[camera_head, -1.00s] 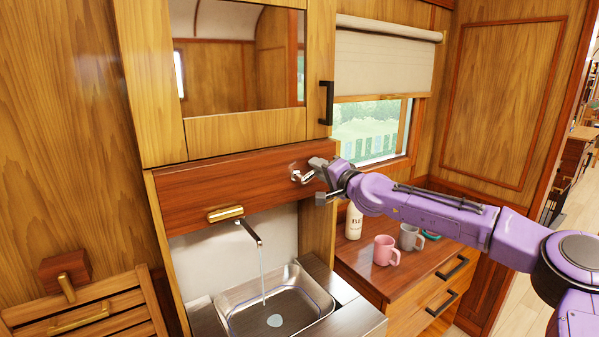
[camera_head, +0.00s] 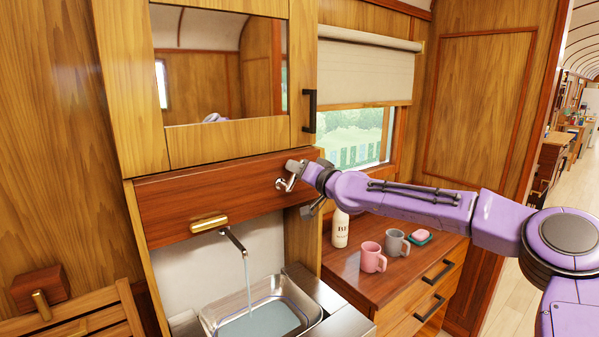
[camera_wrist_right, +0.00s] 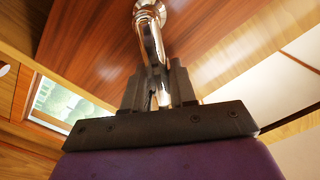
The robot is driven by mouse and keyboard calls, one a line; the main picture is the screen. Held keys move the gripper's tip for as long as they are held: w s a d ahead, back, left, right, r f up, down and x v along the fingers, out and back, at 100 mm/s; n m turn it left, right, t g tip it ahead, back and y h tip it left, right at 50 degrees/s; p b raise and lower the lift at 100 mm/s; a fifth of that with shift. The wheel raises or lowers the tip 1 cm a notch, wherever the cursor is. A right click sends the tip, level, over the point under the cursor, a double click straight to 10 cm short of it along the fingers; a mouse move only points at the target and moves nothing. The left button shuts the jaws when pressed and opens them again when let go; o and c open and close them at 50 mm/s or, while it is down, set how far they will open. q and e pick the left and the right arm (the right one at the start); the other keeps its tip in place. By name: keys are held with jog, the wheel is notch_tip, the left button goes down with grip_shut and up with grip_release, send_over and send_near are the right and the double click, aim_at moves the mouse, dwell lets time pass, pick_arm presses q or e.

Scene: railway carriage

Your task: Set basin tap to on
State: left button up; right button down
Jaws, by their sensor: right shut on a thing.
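The basin tap's chrome lever (camera_head: 284,185) is mounted on the red-brown wooden panel above the basin; it also shows in the right wrist view (camera_wrist_right: 150,42). My right gripper (camera_head: 294,172) is shut on the lever, its dark fingers (camera_wrist_right: 158,85) on either side of it in the right wrist view. The dark spout (camera_head: 232,240) sticks out below the panel, and a stream of water (camera_head: 249,283) falls from it into the steel basin (camera_head: 316,309). Water stands in the basin. My left gripper is not in view.
A brass handle (camera_head: 209,224) is on the panel, left of the lever. A cabinet with a black handle (camera_head: 309,111) hangs above. To the right, a wooden counter (camera_head: 347,262) bears a white bottle (camera_head: 340,230), a pink mug (camera_head: 371,258), a grey mug (camera_head: 396,243) and a pink soap (camera_head: 420,235).

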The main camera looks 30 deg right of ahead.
dwell(0.3)
jog(key=c, duration=1)
grip_release()
jog(key=s+d+p, duration=0.2)
jog(key=s, duration=0.8)
jog(key=shift+s, duration=0.2)
jog(key=shift+a, duration=0.1)
